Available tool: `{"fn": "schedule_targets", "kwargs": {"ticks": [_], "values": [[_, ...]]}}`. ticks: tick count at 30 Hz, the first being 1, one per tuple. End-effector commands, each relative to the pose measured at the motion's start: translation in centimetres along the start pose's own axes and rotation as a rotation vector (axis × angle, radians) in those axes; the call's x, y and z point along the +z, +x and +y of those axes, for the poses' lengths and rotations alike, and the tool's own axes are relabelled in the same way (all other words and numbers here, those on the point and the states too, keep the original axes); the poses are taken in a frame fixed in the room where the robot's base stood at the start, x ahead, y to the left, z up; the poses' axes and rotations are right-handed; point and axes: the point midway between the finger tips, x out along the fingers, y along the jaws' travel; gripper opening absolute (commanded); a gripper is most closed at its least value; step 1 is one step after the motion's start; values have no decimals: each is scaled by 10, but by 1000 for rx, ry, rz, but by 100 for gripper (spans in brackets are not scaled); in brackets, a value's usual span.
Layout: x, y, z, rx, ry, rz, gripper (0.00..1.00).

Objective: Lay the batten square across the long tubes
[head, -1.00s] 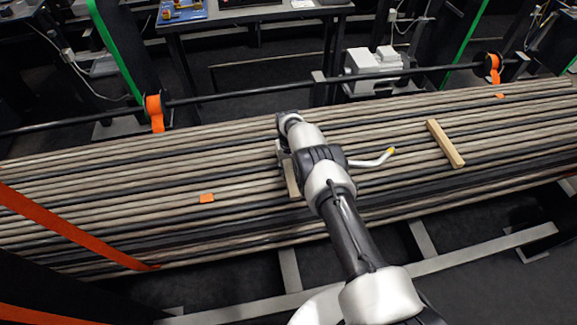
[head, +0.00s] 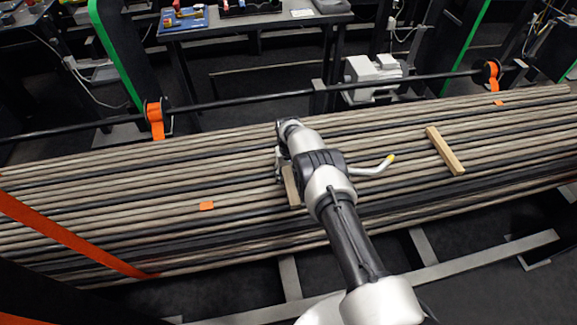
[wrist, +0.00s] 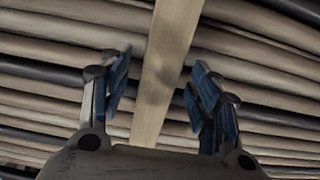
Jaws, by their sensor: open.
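A light wooden batten (wrist: 163,75) lies across the long tubes (wrist: 45,75) beneath my gripper (wrist: 162,80). The wrist view shows it between my two blue-padded fingers, with a gap on each side. The fingers are open. In the head view, part of this batten (head: 291,188) shows beside my wrist, and my arm hides the rest. A second wooden batten (head: 445,150) lies across the tubes (head: 100,180) to the right, clear of my gripper.
An orange strap (head: 75,238) crosses the bundle at left. Orange tags, one of them (head: 206,206), lie on the tubes. A dark rail (head: 235,101) with strap reels runs behind the bundle. A workbench (head: 250,18) stands farther back.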

Motion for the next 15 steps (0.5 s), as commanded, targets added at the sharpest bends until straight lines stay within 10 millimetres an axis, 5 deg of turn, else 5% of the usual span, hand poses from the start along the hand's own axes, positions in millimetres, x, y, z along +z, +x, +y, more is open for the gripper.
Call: {"fn": "schedule_targets", "kwargs": {"ticks": [15], "values": [[0,-95,0,0,0,3,56]]}}
